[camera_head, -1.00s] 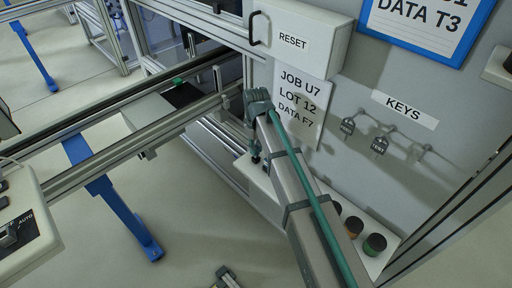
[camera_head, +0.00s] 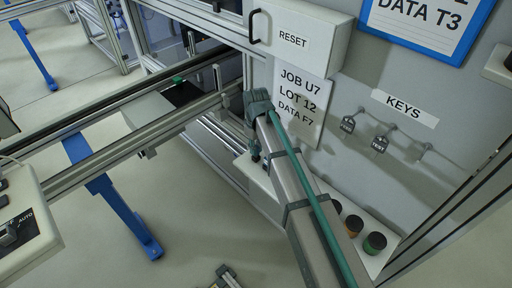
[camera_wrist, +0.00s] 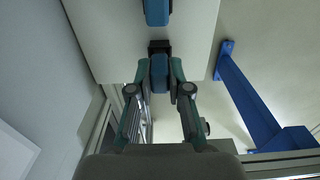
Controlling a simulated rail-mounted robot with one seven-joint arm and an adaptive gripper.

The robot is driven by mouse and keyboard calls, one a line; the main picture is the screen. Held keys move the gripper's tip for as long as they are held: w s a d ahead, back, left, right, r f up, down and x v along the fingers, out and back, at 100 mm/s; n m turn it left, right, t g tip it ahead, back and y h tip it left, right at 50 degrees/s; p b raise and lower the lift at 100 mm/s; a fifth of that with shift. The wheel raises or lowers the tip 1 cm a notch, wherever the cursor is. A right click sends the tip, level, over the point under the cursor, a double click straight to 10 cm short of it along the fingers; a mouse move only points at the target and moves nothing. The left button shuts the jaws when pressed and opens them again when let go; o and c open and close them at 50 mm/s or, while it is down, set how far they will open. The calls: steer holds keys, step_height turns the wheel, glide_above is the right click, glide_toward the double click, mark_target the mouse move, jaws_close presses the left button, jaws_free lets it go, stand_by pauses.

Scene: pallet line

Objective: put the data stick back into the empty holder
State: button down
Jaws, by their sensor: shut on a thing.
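In the wrist view my gripper (camera_wrist: 159,72) is shut on a blue data stick (camera_wrist: 159,80), which sits between the two teal fingertips. A black square holder (camera_wrist: 159,46) shows right at the far end of the stick, against a white shelf (camera_wrist: 112,50). I cannot tell whether the stick is inside it or only in front of it. A second blue stick (camera_wrist: 157,10) is at the top edge, in line with the first. In the head view my gripper (camera_head: 255,152) is small, low beside the white shelf (camera_head: 262,180), and mostly hidden by my arm.
The grey wall panel carries a job sheet (camera_head: 300,105), a RESET box (camera_head: 297,40) and hanging key tags (camera_head: 380,144). A rail conveyor (camera_head: 150,120) runs at left.

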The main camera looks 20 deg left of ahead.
steer(key=shift+f, duration=0.6)
stand_by(1.2)
steer(key=shift+c, duration=2.3)
jaws_free()
steer(key=shift+r, duration=0.15)
steer(key=shift+r+p, duration=2.35)
steer(key=shift+r, duration=1.5)
